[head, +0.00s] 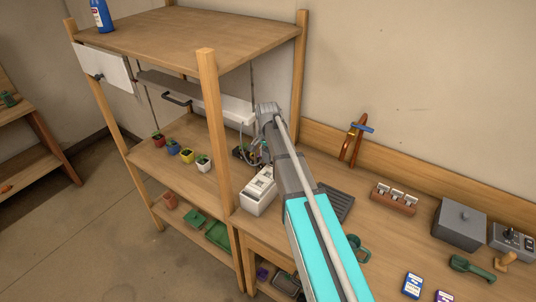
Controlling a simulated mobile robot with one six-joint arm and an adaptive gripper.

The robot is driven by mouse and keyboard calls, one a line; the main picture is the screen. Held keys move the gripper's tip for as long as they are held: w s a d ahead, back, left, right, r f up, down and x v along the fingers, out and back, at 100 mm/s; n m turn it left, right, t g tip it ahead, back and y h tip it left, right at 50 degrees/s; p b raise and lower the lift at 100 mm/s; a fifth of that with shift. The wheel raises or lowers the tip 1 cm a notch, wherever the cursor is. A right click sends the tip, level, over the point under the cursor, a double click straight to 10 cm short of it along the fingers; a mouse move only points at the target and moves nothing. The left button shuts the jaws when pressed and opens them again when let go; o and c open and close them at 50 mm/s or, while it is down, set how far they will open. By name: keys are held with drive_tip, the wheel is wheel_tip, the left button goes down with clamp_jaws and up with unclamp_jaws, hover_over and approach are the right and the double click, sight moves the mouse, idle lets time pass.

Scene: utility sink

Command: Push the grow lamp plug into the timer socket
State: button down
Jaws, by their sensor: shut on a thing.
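My gripper (254,153) is partly in view beside the wooden shelf post, largely covered by my own arm. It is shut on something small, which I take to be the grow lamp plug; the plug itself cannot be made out. A thin pale cord (243,131) hangs from the white grow lamp (218,103) under the upper shelf and runs down to the gripper. A white box with a grey, slotted top (260,190), perhaps the timer, sits on the bench just below the gripper. The gripper appears above and apart from it. Its socket cannot be made out.
Small potted plants (187,155) stand on the middle shelf, left of the shelf post (215,125). A dark tray (336,203) lies right of my arm. A rack (394,199), a grey box (460,224) and seed packets (412,285) are farther right.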

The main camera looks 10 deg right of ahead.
drive_tip(key=shift+f+b, duration=2.6)
drive_tip(key=shift+f, duration=0.15)
drive_tip(key=shift+f+b, duration=1.35)
drive_tip(key=shift+b, duration=0.05)
drive_tip(key=shift+c, duration=0.9)
unclamp_jaws()
drive_tip(key=shift+r, duration=0.2)
wheel_tip(320, 180, up, 8)
drive_tip(key=p, duration=0.8)
drive_tip(key=shift+r+p, duration=0.1)
drive_tip(key=shift+p, duration=0.2)
idle(0.4)
